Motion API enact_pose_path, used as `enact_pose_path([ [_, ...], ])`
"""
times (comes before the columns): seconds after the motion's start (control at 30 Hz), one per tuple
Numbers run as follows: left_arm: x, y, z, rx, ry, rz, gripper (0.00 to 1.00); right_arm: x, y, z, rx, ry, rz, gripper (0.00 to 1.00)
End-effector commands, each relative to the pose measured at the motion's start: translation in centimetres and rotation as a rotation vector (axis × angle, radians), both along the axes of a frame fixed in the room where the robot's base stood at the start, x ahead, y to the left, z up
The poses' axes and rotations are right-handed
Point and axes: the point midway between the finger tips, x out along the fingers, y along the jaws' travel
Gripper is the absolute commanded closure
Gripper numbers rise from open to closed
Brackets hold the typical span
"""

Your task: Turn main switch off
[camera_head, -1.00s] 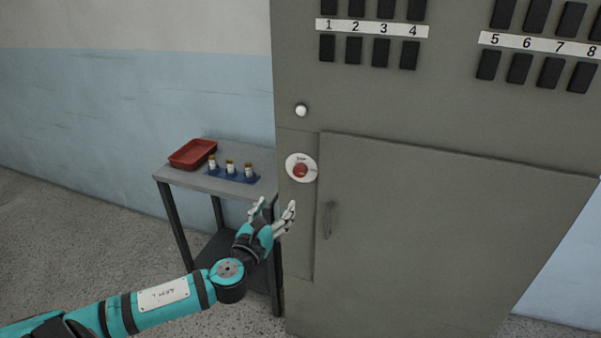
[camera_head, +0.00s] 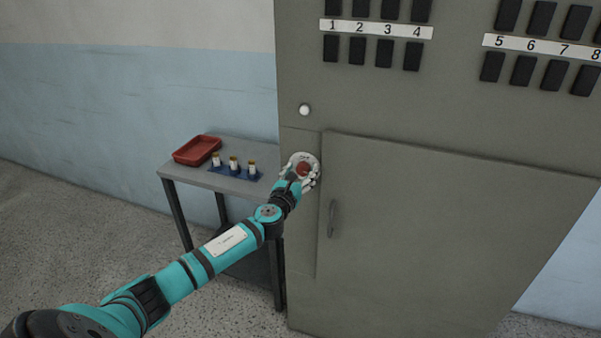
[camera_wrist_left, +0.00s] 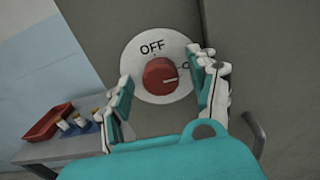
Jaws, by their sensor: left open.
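The main switch is a red round knob (camera_head: 303,169) on a white disc on the front of the grey cabinet. In the left wrist view the knob (camera_wrist_left: 160,77) has a pale pointer line aimed right, toward a label partly hidden by a finger. The word OFF stands at the top of the disc (camera_wrist_left: 150,48). My left gripper (camera_head: 300,174) is open in front of the disc, with its fingers on both sides of the knob. A gap shows between the fingers and the knob in the left wrist view. My right gripper is not in view.
The grey cabinet (camera_head: 440,240) has a door with a handle (camera_head: 331,218), a white round button (camera_head: 305,109) and rows of black switches above. A side table (camera_head: 230,148) at left holds a red tray (camera_head: 197,150) and several small bottles.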

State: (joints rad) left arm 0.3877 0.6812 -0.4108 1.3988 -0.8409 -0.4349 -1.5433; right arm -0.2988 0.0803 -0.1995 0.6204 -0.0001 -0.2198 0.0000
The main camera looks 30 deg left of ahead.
Motion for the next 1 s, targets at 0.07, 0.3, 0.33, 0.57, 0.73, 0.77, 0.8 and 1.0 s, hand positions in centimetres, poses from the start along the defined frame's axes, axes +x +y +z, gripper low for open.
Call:
enact_pose_path([
  [0.07,0.06,0.0,-0.05,0.0,0.001,0.0,0.39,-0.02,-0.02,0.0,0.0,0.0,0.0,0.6],
  [0.3,0.03,0.02,-0.05,0.0,0.001,0.0,0.5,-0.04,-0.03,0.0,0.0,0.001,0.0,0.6],
  [0.33,0.02,0.01,-0.04,0.0,0.001,0.0,0.54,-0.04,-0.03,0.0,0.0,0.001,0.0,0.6],
  [0.57,0.01,0.02,-0.04,0.0,0.001,0.0,0.84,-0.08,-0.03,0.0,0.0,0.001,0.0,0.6],
  [0.73,0.01,0.02,-0.05,-0.001,0.001,0.0,0.95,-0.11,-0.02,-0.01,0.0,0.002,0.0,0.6],
  [0.77,0.01,0.02,-0.05,-0.003,0.0,0.0,0.95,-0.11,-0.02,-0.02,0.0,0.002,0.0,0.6],
  [0.8,0.0,0.02,-0.05,-0.006,0.0,0.0,0.95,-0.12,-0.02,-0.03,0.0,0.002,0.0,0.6],
  [1.0,-0.01,0.0,-0.12,-0.059,-0.013,-0.001,0.95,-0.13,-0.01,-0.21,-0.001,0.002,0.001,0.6],
])
